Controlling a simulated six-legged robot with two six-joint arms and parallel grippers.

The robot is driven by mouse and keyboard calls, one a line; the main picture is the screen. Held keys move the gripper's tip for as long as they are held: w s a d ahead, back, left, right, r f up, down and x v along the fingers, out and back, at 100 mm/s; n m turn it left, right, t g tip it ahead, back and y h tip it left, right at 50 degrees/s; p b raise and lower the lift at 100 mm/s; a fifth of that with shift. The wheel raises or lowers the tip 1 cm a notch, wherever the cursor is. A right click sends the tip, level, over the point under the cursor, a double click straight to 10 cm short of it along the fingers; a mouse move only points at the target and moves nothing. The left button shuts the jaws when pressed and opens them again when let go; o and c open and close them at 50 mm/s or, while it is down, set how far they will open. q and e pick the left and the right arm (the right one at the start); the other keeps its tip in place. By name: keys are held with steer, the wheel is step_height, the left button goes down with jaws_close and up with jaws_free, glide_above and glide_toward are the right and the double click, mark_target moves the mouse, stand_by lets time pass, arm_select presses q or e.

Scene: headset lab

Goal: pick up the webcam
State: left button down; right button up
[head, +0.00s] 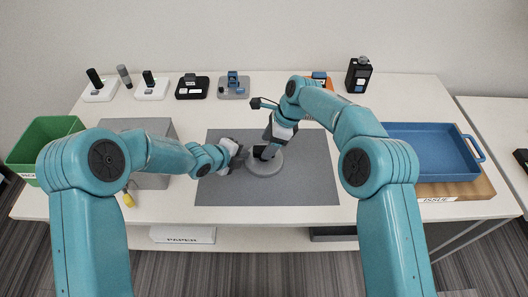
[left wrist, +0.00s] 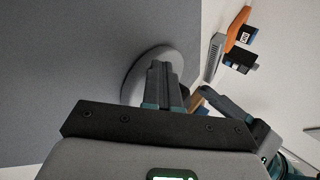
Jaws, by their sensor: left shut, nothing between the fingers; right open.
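I cannot tell for certain which thing is the webcam; several small devices stand along the back of the table, too small to identify. A round grey disc (head: 265,168) lies on the dark grey mat (head: 315,180), and it also shows in the left wrist view (left wrist: 136,75). My left gripper (head: 240,158) is at the disc's left edge, shut and empty; its fingers (left wrist: 165,85) cover part of the disc in the left wrist view. My right gripper (head: 265,152) is open over the disc, pointing down. Its fingers and the disc's middle are partly hidden, and I see nothing held.
A blue tray (head: 425,150) is at the right. A black device (head: 358,75) and an orange stand (head: 320,80) are at the back. The mat's front right is clear.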

mark_target(264, 148)
steer(key=x, duration=0.3)
steer(key=shift+a+f, duration=0.2)
steer(key=c, duration=1.1)
steer(key=shift+o, duration=0.2)
step_height(264, 148, up, 10)
steer(key=shift+r, duration=0.1)
